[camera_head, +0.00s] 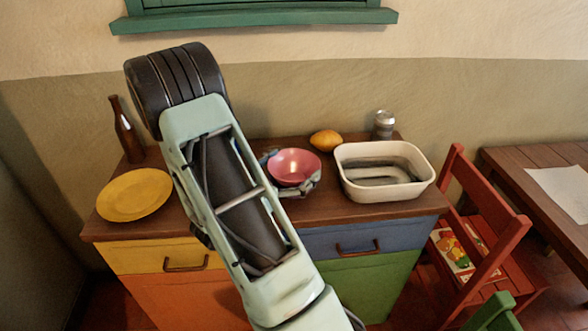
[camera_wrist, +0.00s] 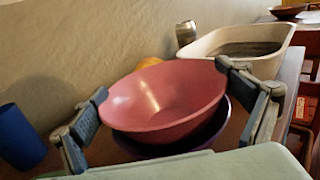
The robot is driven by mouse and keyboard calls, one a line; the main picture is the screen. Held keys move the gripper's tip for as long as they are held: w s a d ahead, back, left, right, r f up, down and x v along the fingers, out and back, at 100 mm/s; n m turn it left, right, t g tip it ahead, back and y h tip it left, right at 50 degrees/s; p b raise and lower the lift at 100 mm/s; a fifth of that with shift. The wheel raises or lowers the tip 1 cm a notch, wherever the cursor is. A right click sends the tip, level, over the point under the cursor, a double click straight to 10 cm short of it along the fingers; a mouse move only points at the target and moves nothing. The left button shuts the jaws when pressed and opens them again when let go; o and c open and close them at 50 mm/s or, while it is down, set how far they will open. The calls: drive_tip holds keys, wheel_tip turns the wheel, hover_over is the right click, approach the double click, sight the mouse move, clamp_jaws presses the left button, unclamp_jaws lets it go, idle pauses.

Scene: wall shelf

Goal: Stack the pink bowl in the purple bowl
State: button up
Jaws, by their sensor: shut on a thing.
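The pink bowl (camera_wrist: 165,95) is upright between the two fingers of my gripper (camera_wrist: 161,80) in the wrist view. My gripper is shut on it, with a finger at its left and right sides. The purple bowl (camera_wrist: 188,143) is directly below, mostly hidden by the pink bowl; its dark rim shows at the right and front. I cannot tell whether the pink bowl touches it. In the head view the pink bowl (camera_head: 294,167) is over the cabinet top, just right of my arm, with gripper parts (camera_head: 292,186) around it. The purple bowl is not clear there.
A white basin (camera_head: 352,190) stands close on the right, with a can (camera_head: 383,125) behind it. A yellow fruit (camera_head: 326,140) lies behind the bowls. A yellow plate (camera_head: 134,195) and brown bottle (camera_head: 126,132) are left. A blue cup (camera_wrist: 20,137) shows in the wrist view.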

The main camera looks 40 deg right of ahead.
drive_tip(key=shift+f, duration=0.45)
drive_tip(key=shift+f+b, duration=0.3)
drive_tip(key=shift+f, duration=0.05)
drive_tip(key=o, duration=1.1)
drive_tip(key=shift+r+p, duration=0.45)
drive_tip(key=v, duration=1.2)
drive_tip(key=shift+s+f+b, duration=0.1)
drive_tip(key=shift+b, duration=0.3)
